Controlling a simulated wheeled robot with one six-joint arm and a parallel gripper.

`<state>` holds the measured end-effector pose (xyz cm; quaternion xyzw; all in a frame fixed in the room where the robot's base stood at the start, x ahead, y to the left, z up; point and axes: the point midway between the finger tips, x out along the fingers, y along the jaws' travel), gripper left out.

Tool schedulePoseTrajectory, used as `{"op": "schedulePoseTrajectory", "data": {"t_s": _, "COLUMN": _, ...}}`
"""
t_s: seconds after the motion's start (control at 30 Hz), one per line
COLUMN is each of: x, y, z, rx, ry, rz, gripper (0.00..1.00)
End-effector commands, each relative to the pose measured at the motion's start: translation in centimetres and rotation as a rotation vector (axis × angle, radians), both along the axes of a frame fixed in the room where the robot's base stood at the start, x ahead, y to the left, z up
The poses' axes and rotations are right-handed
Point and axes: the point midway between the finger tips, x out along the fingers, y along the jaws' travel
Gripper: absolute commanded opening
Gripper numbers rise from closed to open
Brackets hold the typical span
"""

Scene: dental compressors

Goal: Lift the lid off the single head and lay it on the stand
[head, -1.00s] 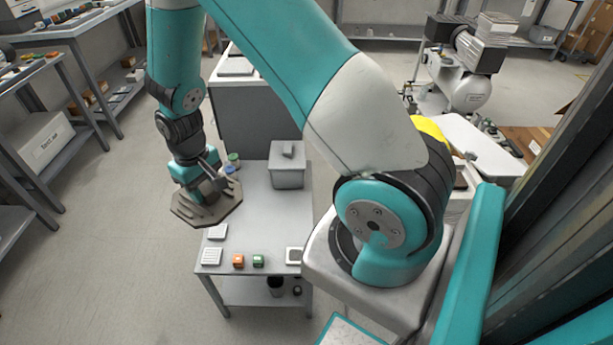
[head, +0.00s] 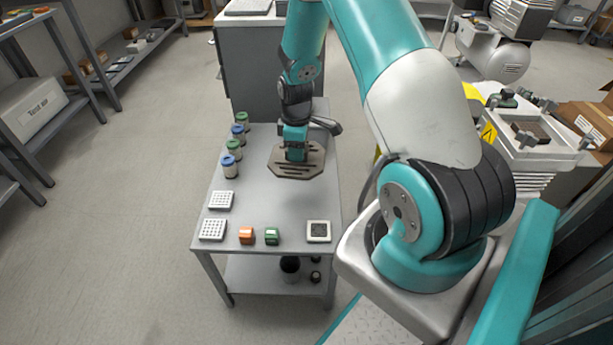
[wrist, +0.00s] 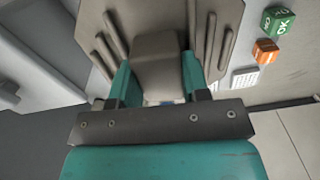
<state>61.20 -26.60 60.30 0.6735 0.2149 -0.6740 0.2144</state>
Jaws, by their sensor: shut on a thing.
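My gripper (head: 294,150) is shut on the lid (head: 283,168), a grey-brown plate with cut corners and raised ribs. In the wrist view my gripper (wrist: 157,80) has one finger on each side of the block-shaped grip on the lid (wrist: 218,38). The lid is level and over the middle of the grey stand (head: 262,205). I cannot tell whether it touches the stand's top or is a little above it. Part of the stand behind the lid is hidden by my arm. I cannot make out for sure which unit is the single head.
Several small jars (head: 230,166) line the stand's left edge. White trays (head: 213,229), an orange block (head: 247,236), a green block (head: 272,236) and a pale square item (head: 318,231) lie along its front. A white-topped unit with clamps (head: 545,150) stands right.

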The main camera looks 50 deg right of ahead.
Motion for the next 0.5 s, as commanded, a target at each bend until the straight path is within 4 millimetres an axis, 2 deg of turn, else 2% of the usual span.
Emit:
{"op": "schedulePoseTrajectory", "data": {"t_s": 0.03, "x": -0.2, "y": -0.9, "z": -2.1, "rx": -0.001, "ry": -0.002, "rz": 0.023, "gripper": 0.00}}
{"op": "schedulePoseTrajectory", "data": {"t_s": 0.1, "x": -0.4, "y": -1.7, "z": -3.1, "rx": -0.001, "ry": -0.002, "rz": 0.059, "gripper": 0.00}}
{"op": "schedulePoseTrajectory", "data": {"t_s": 0.27, "x": -0.8, "y": -2.6, "z": -4.1, "rx": -0.001, "ry": -0.002, "rz": 0.104, "gripper": 0.00}}
{"op": "schedulePoseTrajectory", "data": {"t_s": 0.5, "x": -0.8, "y": -2.7, "z": -4.8, "rx": -0.001, "ry": -0.002, "rz": 0.113, "gripper": 0.00}}
